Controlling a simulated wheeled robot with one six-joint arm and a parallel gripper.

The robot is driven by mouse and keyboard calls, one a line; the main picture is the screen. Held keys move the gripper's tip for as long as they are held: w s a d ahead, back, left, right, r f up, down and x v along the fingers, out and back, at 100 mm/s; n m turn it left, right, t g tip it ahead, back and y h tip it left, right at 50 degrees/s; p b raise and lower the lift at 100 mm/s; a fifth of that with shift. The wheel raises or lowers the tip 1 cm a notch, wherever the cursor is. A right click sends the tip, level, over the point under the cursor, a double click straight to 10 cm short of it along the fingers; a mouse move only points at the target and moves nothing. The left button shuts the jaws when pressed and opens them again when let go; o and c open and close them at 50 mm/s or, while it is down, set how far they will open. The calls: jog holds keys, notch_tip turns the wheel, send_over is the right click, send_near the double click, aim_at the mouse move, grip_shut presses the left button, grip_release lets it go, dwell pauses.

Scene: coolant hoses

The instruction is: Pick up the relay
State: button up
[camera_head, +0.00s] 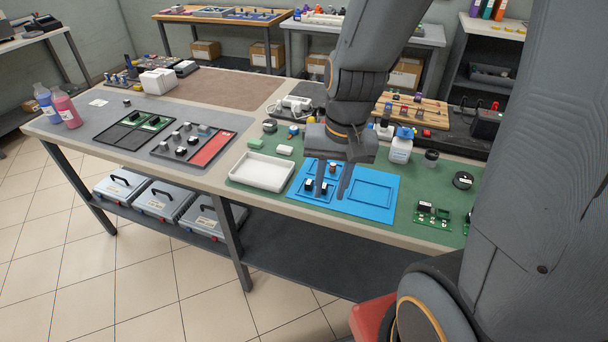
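My gripper (332,190) points down over the blue tray (385,208). Its two fingers are apart, and I see nothing held between them. Small dark blocks sit in the left compartment of this tray, one at the left (308,185) and one beside the left finger (323,187). They may be relays, but they are too small to tell for sure. The fingers hide part of that compartment. The right compartment of the tray looks empty. I cannot tell whether the fingertips touch anything.
A white tray (263,172) stands left of the blue tray. A white bottle with a blue cap (400,148) stands behind it. Green circuit boards (432,215) lie at the right.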

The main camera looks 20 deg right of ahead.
jog(key=w+f+m+y, duration=0.1)
jog(key=w+m, duration=0.5)
jog(key=m, duration=0.3)
jog(key=m+t+y+p, duration=0.2)
jog(key=m, duration=0.9)
send_near(309, 182)
jog(key=shift+a+f, duration=0.1)
jog(key=shift+w+f+m, duration=0.25)
jog(key=shift+w+m, duration=0.1)
jog(key=shift+m, duration=0.25)
jog(key=shift+x, duration=3.75)
jog(key=shift+s, duration=0.2)
grip_shut()
